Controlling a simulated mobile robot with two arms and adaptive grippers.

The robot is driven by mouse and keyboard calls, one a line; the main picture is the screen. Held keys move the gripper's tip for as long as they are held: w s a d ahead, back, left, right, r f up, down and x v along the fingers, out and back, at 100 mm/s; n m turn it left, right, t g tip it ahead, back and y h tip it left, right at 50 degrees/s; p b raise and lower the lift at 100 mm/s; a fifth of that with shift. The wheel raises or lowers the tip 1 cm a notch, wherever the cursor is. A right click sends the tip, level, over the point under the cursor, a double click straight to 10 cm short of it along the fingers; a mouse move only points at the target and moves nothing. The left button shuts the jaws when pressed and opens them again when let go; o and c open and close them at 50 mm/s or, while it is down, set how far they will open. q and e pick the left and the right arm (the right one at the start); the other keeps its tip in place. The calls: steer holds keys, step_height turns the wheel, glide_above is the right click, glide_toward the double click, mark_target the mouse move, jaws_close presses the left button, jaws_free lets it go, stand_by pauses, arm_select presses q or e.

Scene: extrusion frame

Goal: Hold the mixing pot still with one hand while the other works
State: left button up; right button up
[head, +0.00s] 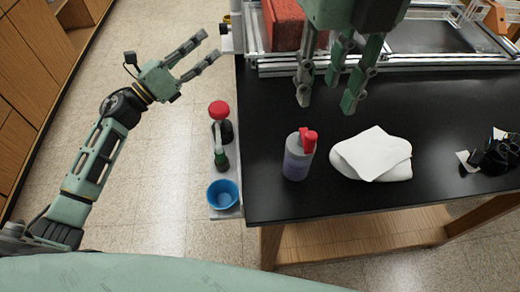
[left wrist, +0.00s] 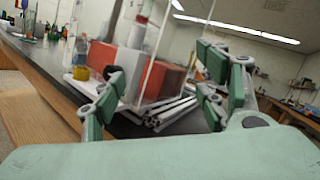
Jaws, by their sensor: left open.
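A small blue round pot (head: 223,194) stands with its open top up on a narrow grey ledge at the table's left edge. It looks empty, and I cannot tell surely whether it is the mixing pot. My left gripper (head: 211,45) is open and empty over the floor, left of the table and well above the pot in the picture. Its spread fingers also frame the left wrist view (left wrist: 155,105). My right gripper (head: 328,100) hangs over the black tabletop with its fingers apart and nothing seen between them. Neither gripper touches the pot.
A red-capped bottle (head: 219,111) and a small dark bottle (head: 220,156) share the ledge. A metal extrusion frame (head: 405,62) and red block (head: 284,24) stand behind.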

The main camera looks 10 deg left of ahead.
arm_select(q)
steer(key=s+d+m+g+h, duration=0.4)
steer(key=s+d+m+g, duration=0.2)
steer(key=d+m, duration=0.25)
steer(key=m+g+h, duration=0.1)
steer(key=m+g, duration=0.5)
steer(key=g, duration=0.2)
glide_toward(298, 155)
steer(key=w+d+f, duration=0.1)
steer(key=w+f, duration=0.1)
steer(key=w+d+f, duration=0.1)
steer(key=f, duration=0.1)
steer(key=shift+w+d+f, duration=0.15)
steer(key=shift+w+d, duration=0.05)
steer(key=shift+d, duration=0.1)
steer(key=d, duration=0.5)
steer(key=w+d, duration=0.1)
steer(key=d, duration=0.1)
steer(key=shift+w+d, duration=0.1)
steer(key=shift+d, duration=0.1)
steer(key=c, duration=1.4)
